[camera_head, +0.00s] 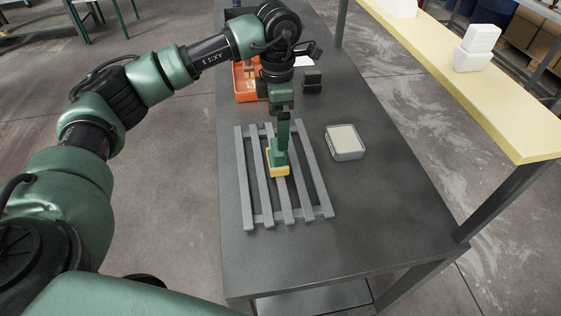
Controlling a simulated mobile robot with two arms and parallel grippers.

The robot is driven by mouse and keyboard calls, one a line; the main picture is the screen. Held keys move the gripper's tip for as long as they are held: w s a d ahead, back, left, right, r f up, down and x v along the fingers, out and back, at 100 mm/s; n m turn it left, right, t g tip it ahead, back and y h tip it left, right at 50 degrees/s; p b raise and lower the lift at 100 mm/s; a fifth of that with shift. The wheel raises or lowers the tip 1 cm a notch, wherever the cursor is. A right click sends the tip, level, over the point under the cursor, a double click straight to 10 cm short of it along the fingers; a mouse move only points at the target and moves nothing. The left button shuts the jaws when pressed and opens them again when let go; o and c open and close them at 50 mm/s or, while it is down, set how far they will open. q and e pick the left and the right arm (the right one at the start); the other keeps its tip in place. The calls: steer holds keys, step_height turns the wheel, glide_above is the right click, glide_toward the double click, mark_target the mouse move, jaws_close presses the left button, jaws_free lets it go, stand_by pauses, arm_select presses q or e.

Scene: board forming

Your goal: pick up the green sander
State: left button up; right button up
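The green sander (277,158) has a green body and a yellow base. It is on the grey slatted rack (247,224) near the middle of the table. My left gripper (283,122) comes from the left and points straight down over the sander, with its tip at or very near the sander's upper part. Green on green at this size, I cannot tell whether the fingers are closed around the sander or only beside it. My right gripper is not in view.
A grey box with a pale top (345,142) stands right of the rack. An orange bin (246,93) and dark blocks (312,80) are at the back. A yellow shelf (470,95) runs along the right. The table's front (330,250) is clear.

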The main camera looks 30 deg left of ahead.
mark_target(278, 154)
arm_select(q)
steer(key=f+b, duration=0.2)
steer(key=f, duration=0.1)
steer(key=shift+w+f, duration=0.1)
steer(key=shift+w, duration=0.2)
steer(key=shift+f+b, duration=0.55)
steer(key=shift+f, duration=0.25)
steer(key=f+p, duration=0.1)
steer(key=f, duration=0.2)
steer(key=f+p, duration=0.1)
steer(key=f, duration=0.3)
steer(key=shift+s+a+p, duration=0.15)
steer(key=shift+a+p, duration=0.05)
steer(key=shift+p, duration=0.15)
steer(key=shift+f, duration=0.15)
steer(key=c, duration=1.6)
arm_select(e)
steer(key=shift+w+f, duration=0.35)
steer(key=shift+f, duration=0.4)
